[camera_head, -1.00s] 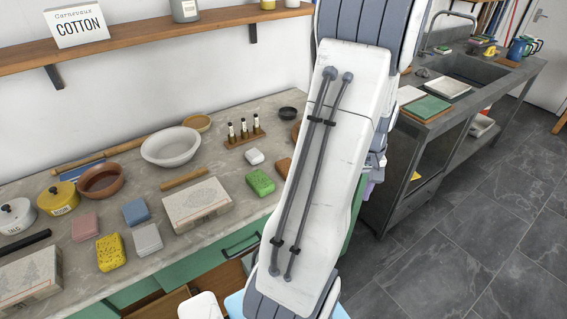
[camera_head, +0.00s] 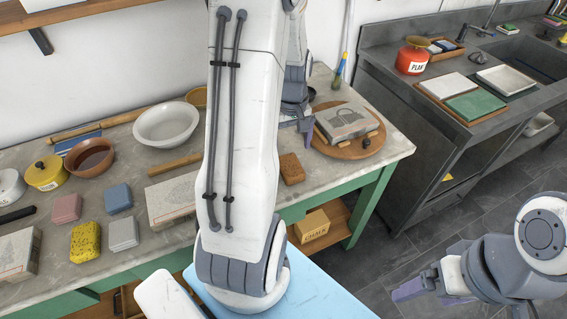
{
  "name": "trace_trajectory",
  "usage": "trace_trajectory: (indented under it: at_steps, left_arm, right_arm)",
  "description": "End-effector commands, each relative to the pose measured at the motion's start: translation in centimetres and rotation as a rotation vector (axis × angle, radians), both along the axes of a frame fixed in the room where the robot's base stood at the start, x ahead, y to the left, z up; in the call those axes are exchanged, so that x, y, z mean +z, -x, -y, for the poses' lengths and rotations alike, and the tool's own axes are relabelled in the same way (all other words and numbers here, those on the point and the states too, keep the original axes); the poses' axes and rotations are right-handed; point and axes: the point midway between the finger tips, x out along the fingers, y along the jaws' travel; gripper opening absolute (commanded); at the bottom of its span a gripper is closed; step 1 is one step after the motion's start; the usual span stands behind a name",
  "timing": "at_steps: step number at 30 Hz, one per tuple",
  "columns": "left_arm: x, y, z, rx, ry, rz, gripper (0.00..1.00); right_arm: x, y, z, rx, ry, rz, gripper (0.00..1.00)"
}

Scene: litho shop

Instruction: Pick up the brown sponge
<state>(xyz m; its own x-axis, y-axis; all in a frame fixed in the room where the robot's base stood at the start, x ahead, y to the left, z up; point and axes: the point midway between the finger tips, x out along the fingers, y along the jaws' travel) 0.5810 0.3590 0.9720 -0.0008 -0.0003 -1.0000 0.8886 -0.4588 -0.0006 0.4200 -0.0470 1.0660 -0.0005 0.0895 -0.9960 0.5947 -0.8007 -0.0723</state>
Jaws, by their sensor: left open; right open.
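The brown sponge (camera_head: 291,168) lies on the worktop near its front edge, just right of my large white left arm link. My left gripper (camera_head: 302,126) is partly hidden behind my own arm. Its purple-tipped fingers point down, and in the picture they show a little above and beyond the sponge, apart from it. It is open and I see nothing in it. My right gripper (camera_head: 418,284) is at the lower right, over the floor, away from the worktop. It is open and appears empty.
A round wooden board (camera_head: 350,149) with a wrapped block (camera_head: 346,122) stands right of the sponge. Left of my arm are a white bowl (camera_head: 166,124), a yellow sponge (camera_head: 85,242) and grey blocks (camera_head: 124,233). A sink counter (camera_head: 400,120) stands at the right.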

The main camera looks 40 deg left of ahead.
Motion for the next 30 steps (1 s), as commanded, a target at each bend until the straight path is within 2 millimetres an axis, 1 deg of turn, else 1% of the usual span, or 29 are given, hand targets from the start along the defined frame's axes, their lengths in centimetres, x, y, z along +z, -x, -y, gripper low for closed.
trace_trajectory:
  at_steps: [1,3,6,11,18,21,24,29,30]
  left_arm:
    - [-1.0,0.2,0.0,0.002,0.004,-0.005,1.00]
    - [-2.1,0.2,-0.1,0.004,0.003,-0.005,1.00]
    - [-3.2,0.3,-0.2,0.005,0.003,-0.004,1.00]
    - [-4.2,0.2,-0.2,0.005,0.002,-0.003,1.00]
    - [-7.6,-0.1,0.0,0.004,0.003,-0.004,1.00]
    - [-8.6,-0.1,0.0,0.003,0.001,-0.002,1.00]
    - [-8.9,-0.2,0.0,0.003,0.000,0.000,1.00]
    - [-8.9,-0.2,0.0,0.003,0.000,0.001,1.00]
    - [-8.9,-0.2,0.0,0.003,0.000,0.001,0.92]
  right_arm:
    - [0.0,0.0,0.0,0.000,0.000,0.000,0.85]
    - [0.1,0.0,0.0,0.000,0.000,0.000,0.85]
    - [0.1,0.0,0.0,0.000,0.000,0.000,0.85]
    - [0.2,0.0,0.0,0.000,0.000,0.000,0.85]
    - [0.9,0.0,0.0,0.000,0.000,0.000,0.85]
    - [0.9,0.0,0.0,0.000,0.000,0.000,0.85]
    - [0.9,0.0,0.0,0.000,0.000,0.000,0.85]
    - [0.9,0.0,0.0,0.000,0.000,0.000,0.85]
    - [0.9,0.0,0.0,0.000,0.000,0.000,0.85]
